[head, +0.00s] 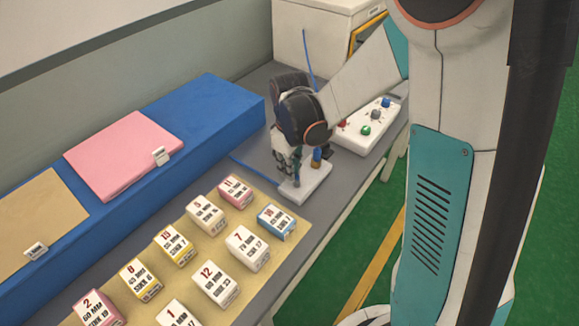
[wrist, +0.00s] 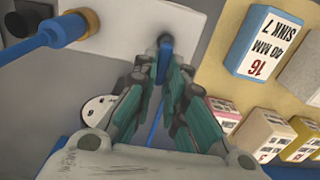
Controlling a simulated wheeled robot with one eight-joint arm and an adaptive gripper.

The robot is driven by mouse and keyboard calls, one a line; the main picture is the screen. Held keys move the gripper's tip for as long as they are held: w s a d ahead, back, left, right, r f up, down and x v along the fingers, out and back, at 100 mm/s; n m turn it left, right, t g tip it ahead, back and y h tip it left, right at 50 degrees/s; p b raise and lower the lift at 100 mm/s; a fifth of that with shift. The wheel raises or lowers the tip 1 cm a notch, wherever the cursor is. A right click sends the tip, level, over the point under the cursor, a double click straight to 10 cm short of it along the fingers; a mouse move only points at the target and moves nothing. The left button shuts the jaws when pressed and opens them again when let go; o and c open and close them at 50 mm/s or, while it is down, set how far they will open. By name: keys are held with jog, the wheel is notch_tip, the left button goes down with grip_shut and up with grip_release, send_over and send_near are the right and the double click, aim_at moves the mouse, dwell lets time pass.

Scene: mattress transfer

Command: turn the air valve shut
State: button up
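The air valve's blue handle (wrist: 164,58) stands on a white plate (wrist: 128,32) in the wrist view. My gripper (wrist: 165,75) points at the plate, its two fingertips drawn close together on either side of the handle. It looks shut on the handle, though the contact itself is partly hidden by the fingers. In the head view my gripper (head: 290,165) is over the white plate (head: 305,188), and the fingers hide most of the handle.
A blue hose fitting with a brass collar (wrist: 70,27) is beside the handle. Several labelled boxes (head: 206,215) stand on a tan mat close by. A white control box with coloured buttons (head: 345,140) is behind. A blue block with a pink slab (head: 122,150) lies left.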

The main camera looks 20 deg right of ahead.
jog(key=o, duration=0.3)
notch_tip(320, 180, up, 12)
dwell(0.6)
jog(key=shift+s, duration=0.1)
dwell(0.3)
jog(key=s+d+r+m+t, duration=0.1)
jog(key=s+r+m+t, duration=0.1)
jog(key=s, duration=0.6)
jog(key=s+d+r+m+t, duration=0.2)
jog(key=s+m+t, duration=0.3)
jog(key=s, duration=0.3)
jog(key=shift+s+d+r, duration=0.2)
jog(key=shift+d+r, duration=0.1)
jog(key=shift+r, duration=0.55)
